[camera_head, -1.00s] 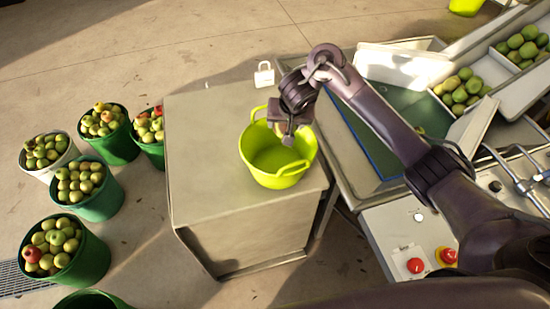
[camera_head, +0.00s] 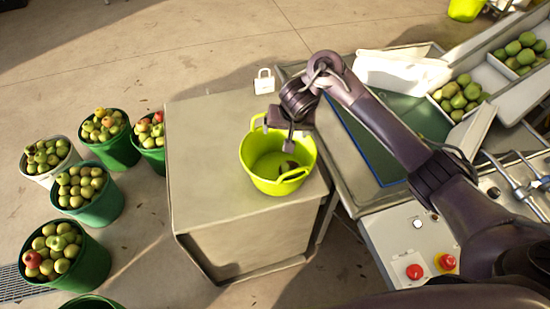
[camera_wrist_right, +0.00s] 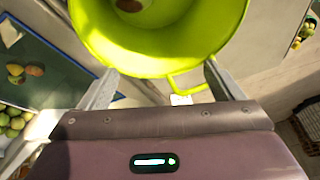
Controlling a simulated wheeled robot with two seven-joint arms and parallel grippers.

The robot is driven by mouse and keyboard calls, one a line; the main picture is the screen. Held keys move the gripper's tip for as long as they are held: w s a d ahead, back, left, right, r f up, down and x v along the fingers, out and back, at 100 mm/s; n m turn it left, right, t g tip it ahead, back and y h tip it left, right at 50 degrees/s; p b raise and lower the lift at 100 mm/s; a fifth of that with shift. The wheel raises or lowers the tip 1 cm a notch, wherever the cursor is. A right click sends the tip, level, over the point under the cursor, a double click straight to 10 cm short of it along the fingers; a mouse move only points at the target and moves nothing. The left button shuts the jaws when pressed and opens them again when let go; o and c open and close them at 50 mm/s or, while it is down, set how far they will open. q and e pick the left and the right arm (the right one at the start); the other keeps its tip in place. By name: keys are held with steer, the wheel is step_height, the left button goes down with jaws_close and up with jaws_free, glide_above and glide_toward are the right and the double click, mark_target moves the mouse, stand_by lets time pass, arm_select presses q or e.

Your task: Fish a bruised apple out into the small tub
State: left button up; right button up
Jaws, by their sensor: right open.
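The small tub (camera_head: 262,180) is bright yellow-green with two handles and stands on a grey cabinet top. A dark brown apple (camera_head: 291,165) lies inside it, partly hidden by my gripper. In the right wrist view the tub (camera_wrist_right: 160,62) fills the top, and the apple (camera_wrist_right: 130,5) shows a brown patch, cut by the upper frame edge. My right gripper (camera_head: 289,146) hangs over the tub. My left gripper is not in view.
The grey cabinet (camera_head: 205,190) has free room left of the tub. Several green buckets (camera_head: 100,205) of apples stand on the floor at left. A blue-edged green tray (camera_head: 365,145) and a control panel with red buttons (camera_head: 414,271) are at right.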

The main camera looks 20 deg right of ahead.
steer(key=p+v, duration=0.5)
steer(key=v, duration=0.1)
steer(key=shift+s+r, duration=0.2)
steer(key=shift+r, duration=0.15)
